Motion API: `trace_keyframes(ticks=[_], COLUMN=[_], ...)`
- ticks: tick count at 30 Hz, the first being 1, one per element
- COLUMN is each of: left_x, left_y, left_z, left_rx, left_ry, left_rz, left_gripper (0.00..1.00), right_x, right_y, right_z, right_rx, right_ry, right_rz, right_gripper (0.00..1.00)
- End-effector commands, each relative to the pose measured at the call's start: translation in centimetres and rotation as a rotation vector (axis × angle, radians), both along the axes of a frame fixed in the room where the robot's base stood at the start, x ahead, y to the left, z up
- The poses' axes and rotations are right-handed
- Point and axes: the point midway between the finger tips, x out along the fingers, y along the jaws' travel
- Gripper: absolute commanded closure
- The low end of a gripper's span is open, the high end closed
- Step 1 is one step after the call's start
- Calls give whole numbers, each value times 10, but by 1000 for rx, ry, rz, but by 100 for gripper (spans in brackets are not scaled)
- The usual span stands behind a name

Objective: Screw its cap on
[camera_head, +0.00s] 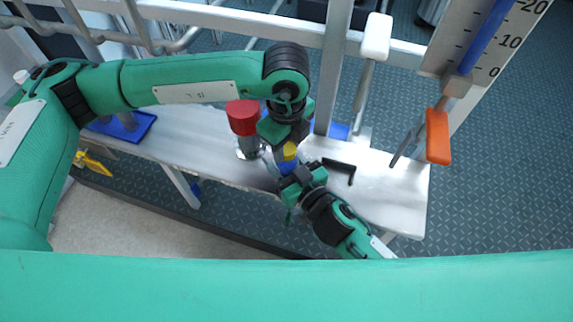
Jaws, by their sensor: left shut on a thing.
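My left gripper (285,147) points down over the bench and is shut on a small yellow piece (290,151), seemingly the cap. A blue part (287,167) shows right below the yellow piece; I cannot tell whether the two touch or are threaded together. My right gripper (297,182) reaches in from the lower right, close beside the blue part. Its fingers are largely hidden, so its opening is unclear. The vessel under the cap is mostly hidden by both grippers.
A red-topped metal vessel (243,118) stands just left of my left gripper on the pale bench (390,195). A black bracket (339,166) lies to the right. An orange-handled tool (437,137) and a white-handled one (376,38) stand at the right. A blue tray (138,128) is at left.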

Motion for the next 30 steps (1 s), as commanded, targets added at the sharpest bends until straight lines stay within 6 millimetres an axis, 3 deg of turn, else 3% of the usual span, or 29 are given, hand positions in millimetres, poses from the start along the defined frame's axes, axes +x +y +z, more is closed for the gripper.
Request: trace_keyframes(ticks=[5,30], left_x=[0,0], left_y=[0,-1], left_z=[0,-1], left_rx=[0,1], left_ry=[0,-1], left_rz=[-172,-1516], left_gripper=[92,92], right_x=[0,0], right_y=[0,0], right_z=[0,0], right_rx=[0,0], right_ry=[0,0], right_rz=[0,0], right_gripper=[100,100])
